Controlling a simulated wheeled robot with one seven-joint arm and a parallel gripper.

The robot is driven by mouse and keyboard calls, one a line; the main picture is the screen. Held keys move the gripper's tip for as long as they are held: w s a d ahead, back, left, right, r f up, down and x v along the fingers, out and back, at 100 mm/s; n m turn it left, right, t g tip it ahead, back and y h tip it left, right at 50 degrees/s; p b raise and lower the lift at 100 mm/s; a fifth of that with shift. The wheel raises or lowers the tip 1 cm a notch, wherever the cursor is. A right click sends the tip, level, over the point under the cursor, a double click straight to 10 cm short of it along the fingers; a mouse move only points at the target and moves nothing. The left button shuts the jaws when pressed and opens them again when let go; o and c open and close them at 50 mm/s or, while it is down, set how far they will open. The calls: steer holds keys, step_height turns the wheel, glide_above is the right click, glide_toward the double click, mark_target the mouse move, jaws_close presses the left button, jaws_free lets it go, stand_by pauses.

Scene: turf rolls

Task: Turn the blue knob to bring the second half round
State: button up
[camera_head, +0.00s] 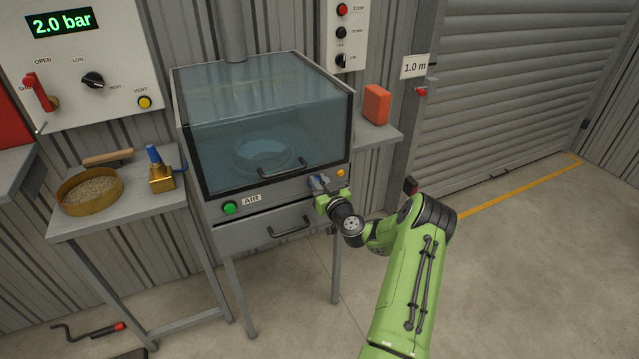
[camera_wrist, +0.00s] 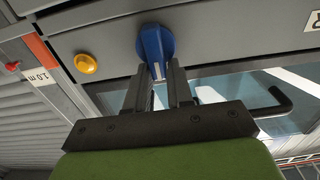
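The blue knob (camera_wrist: 155,45) is on the grey front panel of the cabinet, near the yellow button. In the head view the knob (camera_head: 318,183) is small and partly covered by my gripper (camera_head: 324,190), which has come up to the panel from the right. In the wrist view the two dark fingers of my gripper (camera_wrist: 160,82) stand one on each side of the knob's narrow blue bar, with only a small gap between them. Whether both fingers press on the bar is too close to tell. A pale mark shows at the bar's near end.
The cabinet (camera_head: 188,165) has a glass hood with a handle, a green button (camera_head: 229,208) and a lower drawer handle (camera_head: 290,227). The yellow button (camera_wrist: 86,63) is close beside the knob. An orange block (camera_head: 376,104) stands on the right shelf. Open floor lies to the right.

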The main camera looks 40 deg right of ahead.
jaws_close()
steer(key=shift+d+m, duration=0.1)
steer(key=shift+m, duration=0.3)
steer(key=m+b, duration=0.1)
steer(key=m, duration=0.3)
steer(key=shift+s+d+f+b, duration=0.15)
steer(key=shift+d+f+b, duration=0.05)
steer(key=shift+d+b, duration=0.2)
steer(key=shift+a+f+m+p, duration=0.15)
steer(key=shift+f+m+p, duration=0.75)
steer(key=shift+m, duration=4.3)
steer(key=shift+a+f+m+p, duration=0.2)
steer(key=shift+f+m+p, duration=0.7)
steer(key=shift+m, duration=4.3)
steer(key=shift+a+f+m+p, duration=0.15)
steer(key=shift+f+m+p, duration=0.75)
steer(key=shift+m, duration=4.3)
steer(key=shift+r+p, duration=0.3)
